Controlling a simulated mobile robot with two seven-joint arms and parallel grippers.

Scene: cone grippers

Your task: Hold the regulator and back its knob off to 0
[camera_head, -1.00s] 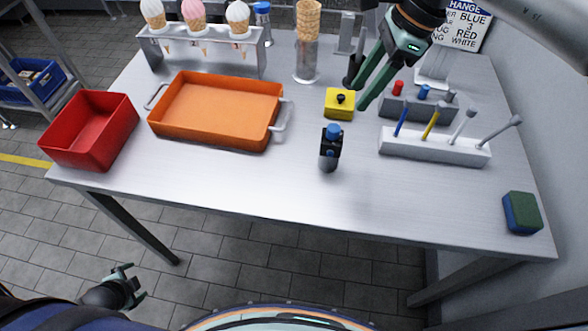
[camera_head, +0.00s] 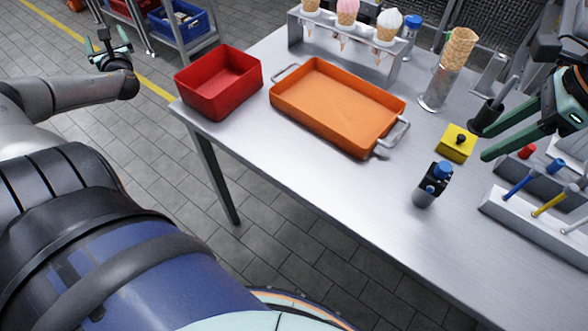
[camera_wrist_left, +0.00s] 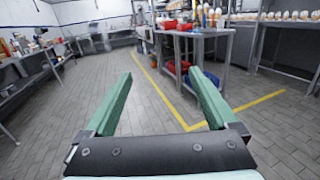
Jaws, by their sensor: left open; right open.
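The regulator (camera_head: 432,185) stands upright on the steel table (camera_head: 330,185), right of the orange tray. It has a dark body, a blue knob (camera_head: 442,169) on top and a grey lower part. The knob's setting is too small to read. My right gripper (camera_head: 484,143) is open at the upper right, above the table near the yellow box, apart from the regulator. My left gripper (camera_head: 105,38) is open and empty at the upper left, off the table over the floor. Its spread fingers also show in the left wrist view (camera_wrist_left: 158,75).
An orange tray (camera_head: 275,101) and a red bin (camera_head: 190,98) lie left of the regulator. A yellow box (camera_head: 452,153) with a black button and a white tool rack (camera_head: 530,222) stand close by. A cone holder (camera_head: 348,55) is behind. The table's front is clear.

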